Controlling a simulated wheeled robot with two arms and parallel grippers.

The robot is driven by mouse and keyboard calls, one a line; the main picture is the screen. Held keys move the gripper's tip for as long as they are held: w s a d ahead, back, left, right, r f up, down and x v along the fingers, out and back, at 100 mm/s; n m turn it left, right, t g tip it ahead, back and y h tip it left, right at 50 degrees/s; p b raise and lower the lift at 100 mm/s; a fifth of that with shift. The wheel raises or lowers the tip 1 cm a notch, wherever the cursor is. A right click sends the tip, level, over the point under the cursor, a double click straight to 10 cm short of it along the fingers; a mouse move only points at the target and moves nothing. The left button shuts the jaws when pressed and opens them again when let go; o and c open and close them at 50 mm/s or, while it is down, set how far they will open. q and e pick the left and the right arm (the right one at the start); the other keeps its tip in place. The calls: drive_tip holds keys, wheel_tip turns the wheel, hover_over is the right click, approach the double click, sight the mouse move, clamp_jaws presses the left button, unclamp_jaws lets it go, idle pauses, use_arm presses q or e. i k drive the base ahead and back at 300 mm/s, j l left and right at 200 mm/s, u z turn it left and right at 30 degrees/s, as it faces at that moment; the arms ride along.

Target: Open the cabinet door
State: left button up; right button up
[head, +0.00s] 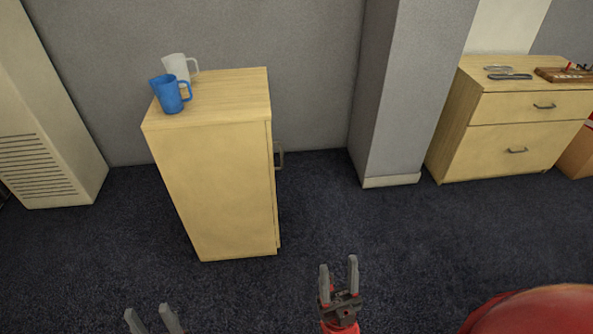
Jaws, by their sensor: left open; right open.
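The cabinet (210,180) is a light wood box standing on the dark carpet against the grey wall, left of centre. Its side panel faces me, and its door (273,185) shows only as a thin edge along the right side, apparently closed. A metal handle (280,155) sticks out to the right from the door's upper part. My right gripper (338,270) is open and empty, low in the middle of the view, apart from the cabinet and nearer to me. My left gripper (152,318) is open at the bottom edge, left of centre, with only its fingers in view.
A blue jug (170,95) and a white jug (176,68) stand on the cabinet top. A grey pillar (400,100) stands to the right, then a drawer unit (510,140). A red rounded object (540,312) is at bottom right. Carpet right of the cabinet is clear.

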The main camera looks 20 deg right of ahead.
sight(268, 124)
drive_tip(key=k+l, duration=0.1)
drive_tip(key=l, duration=0.35)
drive_tip(key=l+u, duration=0.1)
drive_tip(key=l, duration=0.3)
drive_tip(key=k+l, duration=0.15)
drive_tip(key=l, duration=0.3)
drive_tip(key=k+l+u, duration=0.1)
drive_tip(key=l, duration=0.3)
drive_tip(key=i+j+u, duration=0.25)
drive_tip(key=i+j, duration=0.25)
drive_tip(key=i+l+u, duration=0.3)
drive_tip(key=i, duration=0.15)
drive_tip(key=i+l+u, duration=0.3)
drive_tip(key=l+u, duration=0.4)
drive_tip(key=l, duration=1.25)
